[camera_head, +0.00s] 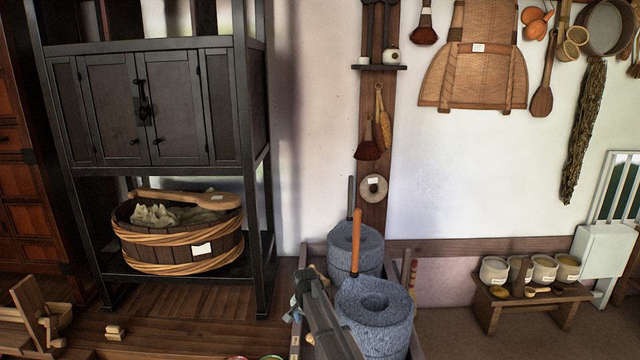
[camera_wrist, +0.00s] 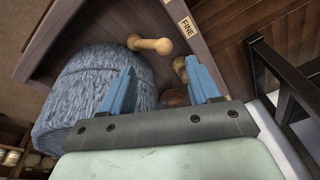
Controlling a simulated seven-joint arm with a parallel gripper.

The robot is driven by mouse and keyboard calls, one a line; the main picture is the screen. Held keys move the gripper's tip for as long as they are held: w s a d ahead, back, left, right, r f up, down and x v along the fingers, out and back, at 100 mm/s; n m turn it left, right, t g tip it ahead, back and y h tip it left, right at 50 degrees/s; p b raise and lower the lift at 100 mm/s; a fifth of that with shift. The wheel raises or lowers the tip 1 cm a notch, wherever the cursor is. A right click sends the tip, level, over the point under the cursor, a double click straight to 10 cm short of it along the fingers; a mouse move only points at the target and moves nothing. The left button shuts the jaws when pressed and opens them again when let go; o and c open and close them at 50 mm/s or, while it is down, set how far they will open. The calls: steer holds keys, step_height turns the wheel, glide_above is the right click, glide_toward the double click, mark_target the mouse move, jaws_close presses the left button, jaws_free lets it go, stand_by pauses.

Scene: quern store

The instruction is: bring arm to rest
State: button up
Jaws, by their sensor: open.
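My gripper (camera_wrist: 161,82) shows in the wrist view with its two blue fingers apart and nothing between them. It points down into a wooden bin (camera_wrist: 100,20). A blue-grey stone quern (camera_wrist: 85,85) lies just left of the fingers. A pale wooden peg (camera_wrist: 150,44) lies beyond the fingertips on the bin floor. In the head view my grey arm (camera_head: 325,320) reaches in from the bottom middle, beside the near quern (camera_head: 375,315). The fingertips are hard to make out there.
A second quern (camera_head: 355,247) stands behind, with an orange handle (camera_head: 356,240) rising in front of it. A black cabinet (camera_head: 165,105) with a wooden tub (camera_head: 180,240) stands left. A low bench (camera_head: 530,300) with several pots stands right. Tools hang on the wall.

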steer(key=s+d+f+n+g, duration=0.1)
steer(key=s+d+f+g, duration=0.2)
steer(key=s, duration=1.7)
steer(key=s+d+f+n+g, duration=0.2)
steer(key=s+d+f, duration=0.9)
steer(key=s+f, duration=0.6)
steer(key=s+d+f+n+g, duration=0.2)
steer(key=s+d+f+g, duration=0.2)
steer(key=s, duration=1.9)
steer(key=d+f, duration=0.3)
steer(key=f, duration=0.2)
steer(key=shift+s+d+f, duration=0.15)
steer(key=shift+s+f, duration=0.15)
steer(key=shift+f, duration=0.1)
